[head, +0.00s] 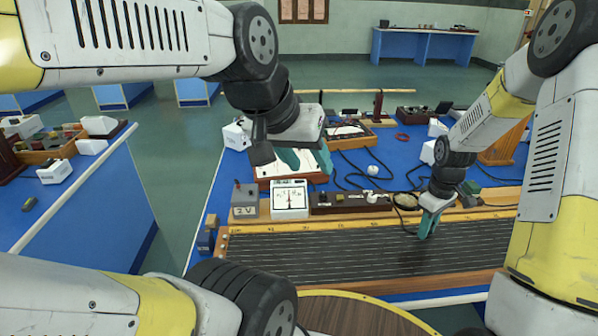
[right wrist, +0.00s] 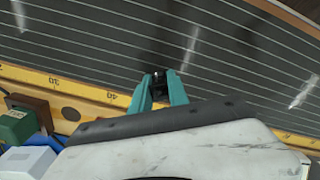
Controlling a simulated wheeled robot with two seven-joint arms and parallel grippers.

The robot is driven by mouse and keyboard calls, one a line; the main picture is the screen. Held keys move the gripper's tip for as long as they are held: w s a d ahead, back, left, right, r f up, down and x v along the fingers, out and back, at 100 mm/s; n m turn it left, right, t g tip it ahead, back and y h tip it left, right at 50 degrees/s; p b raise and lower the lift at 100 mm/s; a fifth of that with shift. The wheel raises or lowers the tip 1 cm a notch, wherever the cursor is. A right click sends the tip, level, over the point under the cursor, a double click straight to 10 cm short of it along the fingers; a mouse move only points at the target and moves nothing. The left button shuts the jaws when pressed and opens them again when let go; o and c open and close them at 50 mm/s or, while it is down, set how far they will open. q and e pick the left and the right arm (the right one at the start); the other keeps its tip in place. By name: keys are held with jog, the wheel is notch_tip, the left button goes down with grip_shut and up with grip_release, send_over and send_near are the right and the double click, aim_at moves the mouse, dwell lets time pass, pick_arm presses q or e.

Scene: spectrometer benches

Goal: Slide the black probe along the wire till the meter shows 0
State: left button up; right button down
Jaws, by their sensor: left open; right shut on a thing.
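My right gripper (head: 428,226) is shut on the black probe, low over the wire board (head: 330,252). In the right wrist view the teal fingertips (right wrist: 158,88) hold the small black probe (right wrist: 158,77) at the wires, just past the yellow scale (right wrist: 75,90), near its 40 mark. I cannot tell whether the probe touches a wire. The white meter (head: 290,199) stands behind the board; its needle looks close to the middle, but the exact reading is too small to tell. My left gripper (head: 308,160) is open and empty, raised above the bench behind the meter.
A grey 2V box (head: 245,201) stands left of the meter, and a dark box with knobs (head: 350,202) stands right of it. Black cables (head: 365,179) lie on the blue bench behind. A round wooden stool top (head: 355,314) is in front.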

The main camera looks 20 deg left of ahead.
jog(key=shift+s+f, duration=0.15)
jog(key=shift+s, duration=0.05)
dwell(0.5)
jog(key=c, duration=1.2)
grip_release()
jog(key=shift+w, duration=0.1)
jog(key=shift+w+d, duration=0.1)
jog(key=shift+r, duration=0.2)
notch_tip(320, 180, up, 8)
jog(key=shift+f, duration=0.15)
jog(key=s+r+m+t, duration=0.2)
jog(key=s+r+m, duration=0.1)
jog(key=s+r, duration=0.4)
jog(key=s+r+m+t+y, duration=0.1)
jog(key=s+r+m+t, duration=0.1)
jog(key=s+r, duration=0.5)
jog(key=s+r+m+t+y, duration=0.1)
jog(key=s+r+m+t, duration=0.1)
jog(key=s+r+m, duration=0.2)
jog(key=shift+s+r+m, duration=0.2)
jog(key=shift+s+r, duration=0.65)
jog(key=shift+s, duration=0.25)
jog(key=shift+s+r+m, duration=0.2)
jog(key=shift+s+r, duration=0.65)
jog(key=shift+s, duration=0.25)
